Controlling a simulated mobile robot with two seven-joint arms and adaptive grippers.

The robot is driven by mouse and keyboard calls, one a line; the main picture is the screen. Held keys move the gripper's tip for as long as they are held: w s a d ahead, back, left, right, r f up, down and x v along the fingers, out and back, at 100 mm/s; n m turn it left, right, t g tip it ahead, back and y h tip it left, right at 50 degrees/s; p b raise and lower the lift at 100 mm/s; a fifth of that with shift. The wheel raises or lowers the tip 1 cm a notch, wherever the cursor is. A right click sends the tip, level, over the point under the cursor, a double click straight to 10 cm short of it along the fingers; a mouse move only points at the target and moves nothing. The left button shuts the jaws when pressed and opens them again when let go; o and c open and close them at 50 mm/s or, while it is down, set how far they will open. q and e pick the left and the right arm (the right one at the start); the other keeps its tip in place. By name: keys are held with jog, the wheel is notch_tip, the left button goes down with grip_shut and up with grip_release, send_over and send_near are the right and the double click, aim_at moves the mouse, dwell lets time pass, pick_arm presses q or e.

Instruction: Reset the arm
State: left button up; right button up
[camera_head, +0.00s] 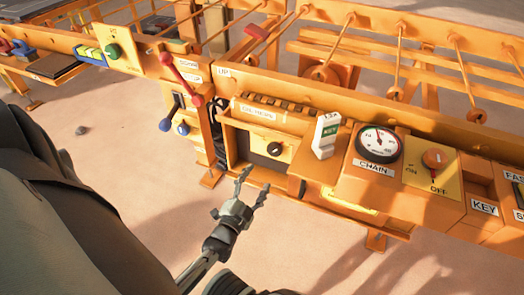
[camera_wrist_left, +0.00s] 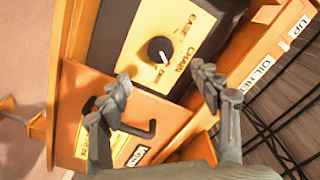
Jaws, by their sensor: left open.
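My left gripper (camera_head: 254,182) is open and empty in the head view. It is in front of the orange machine's open bay, below the oil label. In the left wrist view, the open fingers (camera_wrist_left: 161,76) stand either side of a yellow panel with a white-marked black knob (camera_wrist_left: 161,51). A black hooked handle (camera_wrist_left: 138,131) shows between the fingers above a motor label; I cannot tell whether a finger touches it. A red lever (camera_head: 180,80) slants on the machine's left post, by the up and down labels. My right gripper is not in view.
The orange machine (camera_head: 349,192) spans the back and right. Blue-knobbed levers (camera_head: 166,124) stick out at left. Sandy floor (camera_head: 130,150) is open in front.

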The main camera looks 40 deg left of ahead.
pick_arm(q)
jog(key=shift+s+d, duration=0.1)
jog(key=shift+s, duration=0.2)
dwell(0.4)
jog(key=s+d+r+n+g+h+p, duration=0.1)
jog(key=s+d+n+g+p, duration=0.2)
jog(key=s+g, duration=0.4)
jog(key=s+d+n+g+h+p, duration=0.1)
jog(key=s+d+n+g+p, duration=0.1)
jog(key=s+g, duration=0.5)
jog(key=s+d+p, duration=0.1)
jog(key=d, duration=0.1)
jog(key=shift+s+d+r+n+g+h, duration=0.3)
jog(key=shift+s+d+r+n, duration=0.05)
jog(key=shift+s+r+n, duration=0.05)
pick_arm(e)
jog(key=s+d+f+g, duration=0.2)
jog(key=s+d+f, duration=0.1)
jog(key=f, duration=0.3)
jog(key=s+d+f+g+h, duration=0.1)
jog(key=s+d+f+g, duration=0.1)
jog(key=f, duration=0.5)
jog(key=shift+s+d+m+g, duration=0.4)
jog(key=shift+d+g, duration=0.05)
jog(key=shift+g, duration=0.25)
